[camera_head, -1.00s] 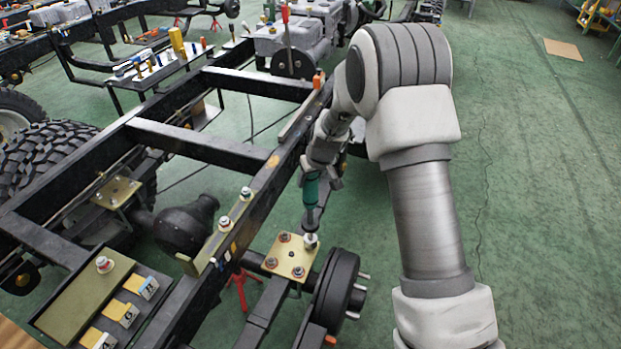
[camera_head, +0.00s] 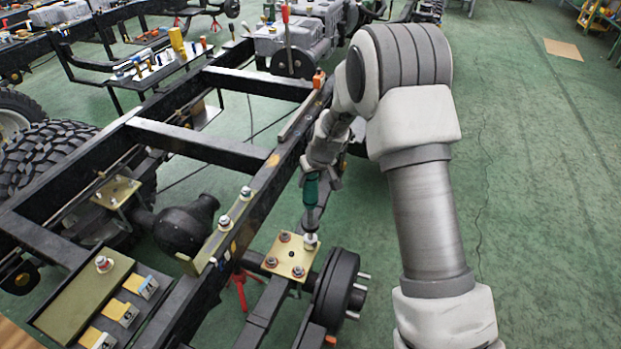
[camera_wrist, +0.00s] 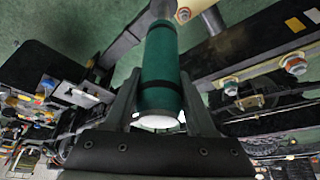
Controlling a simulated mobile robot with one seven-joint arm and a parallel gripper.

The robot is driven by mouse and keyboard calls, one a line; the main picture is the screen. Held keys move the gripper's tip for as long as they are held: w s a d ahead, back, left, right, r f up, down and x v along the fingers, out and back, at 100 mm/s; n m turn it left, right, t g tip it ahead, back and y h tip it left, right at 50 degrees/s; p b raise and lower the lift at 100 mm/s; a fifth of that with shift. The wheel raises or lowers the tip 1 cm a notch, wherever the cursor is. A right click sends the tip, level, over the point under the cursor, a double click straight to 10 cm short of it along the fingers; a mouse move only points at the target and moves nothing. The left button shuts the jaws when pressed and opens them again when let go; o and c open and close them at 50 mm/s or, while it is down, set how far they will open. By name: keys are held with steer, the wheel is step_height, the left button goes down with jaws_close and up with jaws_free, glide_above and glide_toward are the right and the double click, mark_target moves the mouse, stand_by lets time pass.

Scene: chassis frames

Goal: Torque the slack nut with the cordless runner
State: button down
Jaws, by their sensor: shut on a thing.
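My gripper (camera_head: 312,176) is shut on the green body of the cordless runner (camera_head: 311,192). In the wrist view the runner (camera_wrist: 160,75) stands between the two fingers of my gripper (camera_wrist: 160,100). In the head view the runner points down, its grey nose ending at a bright nut (camera_head: 310,239) on a brass-coloured plate (camera_head: 290,258). The nose appears to meet this nut; the exact contact is too small to tell.
A black chassis rail (camera_head: 262,190) runs close to the left of the runner. A wheel hub (camera_head: 338,285) with studs stands right of the plate. A tray with labelled yellow blocks (camera_head: 120,312) is at lower left.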

steer(key=shift+s+f+b, duration=0.1)
steer(key=shift+f+b, duration=0.45)
steer(key=shift+b, duration=0.05)
stand_by(1.5)
steer(key=shift+r, duration=0.2)
steer(key=shift+r+p, duration=0.75)
steer(key=shift+r, duration=0.7)
steer(key=shift+w, duration=0.2)
steer(key=shift+r+p, duration=1.35)
steer(key=shift+r, duration=1.2)
